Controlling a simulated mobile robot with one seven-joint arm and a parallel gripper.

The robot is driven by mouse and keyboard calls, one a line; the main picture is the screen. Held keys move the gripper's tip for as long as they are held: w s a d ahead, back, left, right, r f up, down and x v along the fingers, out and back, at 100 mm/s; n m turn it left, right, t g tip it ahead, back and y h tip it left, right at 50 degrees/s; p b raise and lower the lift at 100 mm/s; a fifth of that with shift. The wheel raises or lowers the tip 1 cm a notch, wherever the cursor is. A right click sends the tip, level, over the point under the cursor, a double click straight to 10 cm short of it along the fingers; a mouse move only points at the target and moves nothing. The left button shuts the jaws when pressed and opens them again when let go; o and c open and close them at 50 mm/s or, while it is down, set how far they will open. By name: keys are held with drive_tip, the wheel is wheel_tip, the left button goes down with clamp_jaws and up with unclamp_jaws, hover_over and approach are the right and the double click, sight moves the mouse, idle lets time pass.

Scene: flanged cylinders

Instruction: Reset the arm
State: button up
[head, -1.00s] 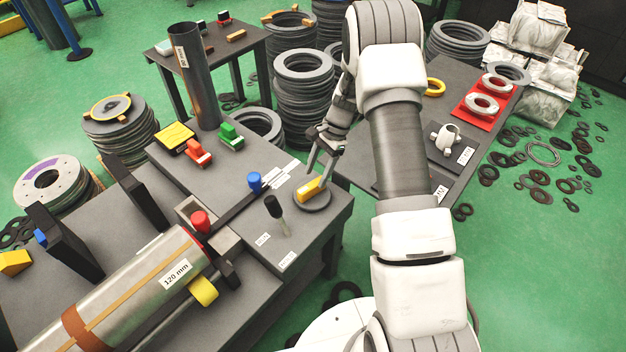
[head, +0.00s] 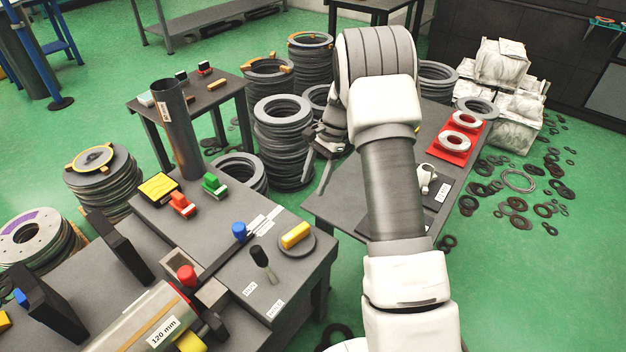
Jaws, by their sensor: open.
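My gripper (head: 322,172) is open and empty. It hangs in the air beyond the yellow block, over the gap between the two dark tables, and is partly hidden by my own arm. The yellow block (head: 295,235) lies on a round grey disc (head: 298,247) near the right corner of the near table. My gripper is clear of the block and does not touch it.
The near table (head: 232,205) carries a steel cylinder labelled 120 mm (head: 140,325), a tall dark tube (head: 178,130), and red (head: 182,204) and green (head: 214,184) blocks. Stacked rings (head: 284,140) stand behind. A red mat (head: 456,138) with white flanges lies on the right table.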

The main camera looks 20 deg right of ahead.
drive_tip(key=s+a+r+n+t+h, duration=0.1)
drive_tip(key=s+r+n, duration=0.1)
drive_tip(key=s+r, duration=0.35)
drive_tip(key=s+a+r+n+t, duration=0.1)
drive_tip(key=s+a+r+n, duration=0.1)
drive_tip(key=r, duration=0.6)
drive_tip(key=s+a+r+n+t+h, duration=0.1)
drive_tip(key=s+r+n, duration=0.15)
drive_tip(key=r, duration=0.35)
drive_tip(key=s+a+r+n+t+h, duration=0.1)
drive_tip(key=s+r+n+t, duration=0.2)
drive_tip(key=s, duration=0.7)
drive_tip(key=s+a+r+n+t+h, duration=0.15)
drive_tip(key=s+n, duration=0.25)
drive_tip(key=s, duration=0.6)
wheel_tip(320, 180, up, 15)
drive_tip(key=p, duration=1.4)
drive_tip(key=shift+w+f, duration=0.2)
drive_tip(key=shift+w, duration=0.05)
drive_tip(key=shift+d+f+y, duration=0.1)
drive_tip(key=shift+y, duration=0.15)
drive_tip(key=shift+c, duration=1)
